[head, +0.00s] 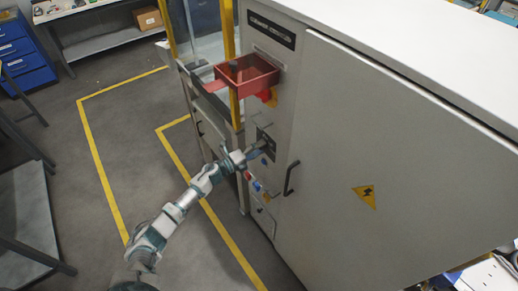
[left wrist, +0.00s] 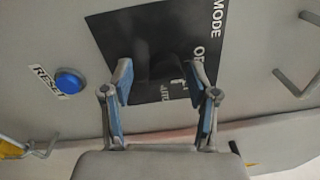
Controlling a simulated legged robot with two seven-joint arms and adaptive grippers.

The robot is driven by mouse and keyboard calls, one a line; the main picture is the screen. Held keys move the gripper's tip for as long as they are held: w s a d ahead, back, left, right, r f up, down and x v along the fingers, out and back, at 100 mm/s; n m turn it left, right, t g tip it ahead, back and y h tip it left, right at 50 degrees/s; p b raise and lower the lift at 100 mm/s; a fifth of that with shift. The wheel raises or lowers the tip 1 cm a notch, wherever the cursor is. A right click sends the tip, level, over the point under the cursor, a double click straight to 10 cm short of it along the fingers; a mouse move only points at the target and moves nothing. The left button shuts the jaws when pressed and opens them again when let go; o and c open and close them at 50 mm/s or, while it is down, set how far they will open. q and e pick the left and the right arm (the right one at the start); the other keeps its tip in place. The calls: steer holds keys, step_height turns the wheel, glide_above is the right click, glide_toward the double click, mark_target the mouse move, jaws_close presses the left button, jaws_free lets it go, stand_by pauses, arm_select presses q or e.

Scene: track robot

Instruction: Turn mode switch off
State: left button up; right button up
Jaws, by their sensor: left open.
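The black mode switch panel (left wrist: 150,30) is on the cabinet front in the left wrist view, with white lettering including "MODE" and "AUTO". It also shows in the head view (head: 267,139), partly behind my gripper. The switch knob is dark on dark, and its position cannot be made out. My left gripper (left wrist: 161,82) is open, its two blue-padded fingers apart in front of the panel's lower part. In the head view my left gripper (head: 259,149) reaches the panel from the left. My right gripper is not in view.
A blue reset button (left wrist: 69,81) sits left of the panel. A door handle (head: 290,178) stands out right of the panel. A red tray (head: 246,76) juts out above my arm. The grey cabinet door (head: 400,150) fills the right side.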

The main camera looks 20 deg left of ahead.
arm_select(q)
steer(key=v, duration=1.2)
steer(key=shift+f, duration=0.25)
steer(key=shift+w, duration=0.1)
